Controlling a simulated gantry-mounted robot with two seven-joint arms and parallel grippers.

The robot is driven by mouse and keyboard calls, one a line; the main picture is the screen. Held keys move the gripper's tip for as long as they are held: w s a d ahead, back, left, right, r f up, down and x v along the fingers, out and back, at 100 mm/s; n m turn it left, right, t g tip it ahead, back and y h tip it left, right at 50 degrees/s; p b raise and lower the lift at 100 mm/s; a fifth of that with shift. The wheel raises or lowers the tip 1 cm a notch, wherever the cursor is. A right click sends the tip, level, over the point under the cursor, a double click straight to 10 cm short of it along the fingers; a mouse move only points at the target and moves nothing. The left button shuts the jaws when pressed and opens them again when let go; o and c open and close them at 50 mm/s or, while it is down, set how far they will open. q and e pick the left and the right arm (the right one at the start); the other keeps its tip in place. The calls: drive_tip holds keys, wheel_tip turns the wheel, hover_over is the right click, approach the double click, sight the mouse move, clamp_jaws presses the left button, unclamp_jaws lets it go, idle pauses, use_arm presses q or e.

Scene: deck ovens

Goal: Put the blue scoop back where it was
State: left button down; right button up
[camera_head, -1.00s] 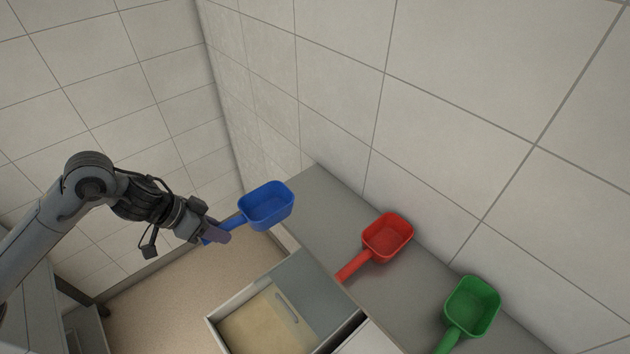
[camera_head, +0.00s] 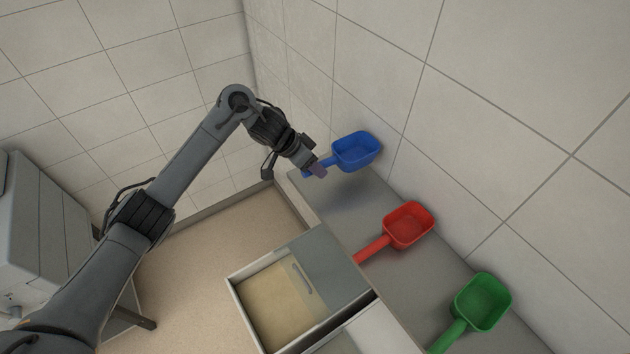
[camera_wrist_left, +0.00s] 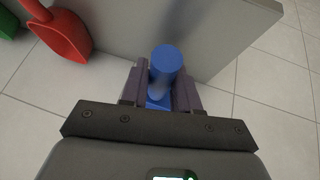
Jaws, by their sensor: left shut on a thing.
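The blue scoop (camera_head: 357,151) is held by its handle in my left gripper (camera_head: 318,170), over the far end of the grey shelf (camera_head: 335,206). A shadow lies on the shelf below it, and the scoop appears raised above the surface. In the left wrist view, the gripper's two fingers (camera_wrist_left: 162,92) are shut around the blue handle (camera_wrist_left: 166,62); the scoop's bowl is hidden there. My right gripper is not in view.
A red scoop (camera_head: 408,225) and a green scoop (camera_head: 482,302) lie on the same shelf, nearer me. The red one also shows in the left wrist view (camera_wrist_left: 66,36). An open drawer (camera_head: 238,292) with pale contents is beside the shelf. A tiled wall (camera_head: 480,120) stands behind.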

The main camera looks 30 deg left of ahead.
use_arm(q)
drive_tip(key=f, duration=0.3)
drive_tip(key=shift+s+a, duration=0.1)
drive_tip(key=shift+s, duration=0.1)
drive_tip(key=shift+w+f, duration=0.1)
drive_tip(key=shift+f, duration=0.35)
wheel_tip(320, 180, down, 2)
drive_tip(key=shift+f+p, duration=0.1)
drive_tip(key=shift+p, duration=0.25)
drive_tip(key=shift+f, duration=0.25)
drive_tip(key=shift+w+f, duration=0.15)
drive_tip(key=shift+f, duration=0.05)
drive_tip(key=c, duration=0.8)
unclamp_jaws()
